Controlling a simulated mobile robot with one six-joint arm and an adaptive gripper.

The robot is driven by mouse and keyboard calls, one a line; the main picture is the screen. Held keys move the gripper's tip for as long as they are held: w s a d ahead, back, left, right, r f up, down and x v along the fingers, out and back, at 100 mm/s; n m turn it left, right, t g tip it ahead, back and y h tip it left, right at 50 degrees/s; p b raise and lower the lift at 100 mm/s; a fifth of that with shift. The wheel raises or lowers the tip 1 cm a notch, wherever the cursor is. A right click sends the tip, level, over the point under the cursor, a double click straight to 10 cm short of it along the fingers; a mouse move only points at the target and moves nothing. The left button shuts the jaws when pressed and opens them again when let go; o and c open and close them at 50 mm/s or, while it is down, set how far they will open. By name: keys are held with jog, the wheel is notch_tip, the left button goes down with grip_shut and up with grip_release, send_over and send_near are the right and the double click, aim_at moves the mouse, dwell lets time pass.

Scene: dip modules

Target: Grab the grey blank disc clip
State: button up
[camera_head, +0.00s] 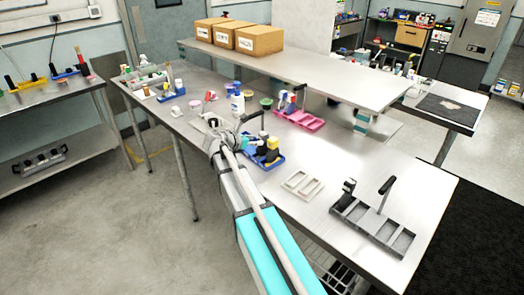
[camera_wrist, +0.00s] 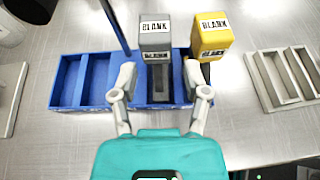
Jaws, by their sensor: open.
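The grey blank disc clip (camera_wrist: 155,38) stands in a compartment of the blue tray (camera_wrist: 98,105) in the wrist view, with a white label reading BLANK on its top. My gripper (camera_wrist: 160,84) is open, with one finger on each side of the grey clip's lower part; I cannot tell whether they touch it. A yellow BLANK clip (camera_wrist: 211,36) stands just right of it, beside the right finger. In the head view my gripper (camera_head: 222,140) is over the table by the blue tray (camera_head: 274,165), and the grey clip cannot be made out clearly.
A thin upright blue handle (camera_wrist: 116,27) rises from the tray, left of the grey clip. A pale empty tray (camera_head: 303,184) lies to the right. A grey tray (camera_head: 372,226) with a handle and a dark clip stands nearer, and a pink tray (camera_head: 306,121) stands farther back.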

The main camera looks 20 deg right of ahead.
aim_at(260, 139)
jog(key=shift+d, duration=0.1)
jog(key=shift+b+x, duration=0.95)
jog(key=shift+x, duration=1.6)
jog(key=shift+w, duration=0.1)
grip_shut()
jog(key=shift+r, duration=0.15)
notch_tip(260, 139, up, 18)
jog(key=p, duration=1.8)
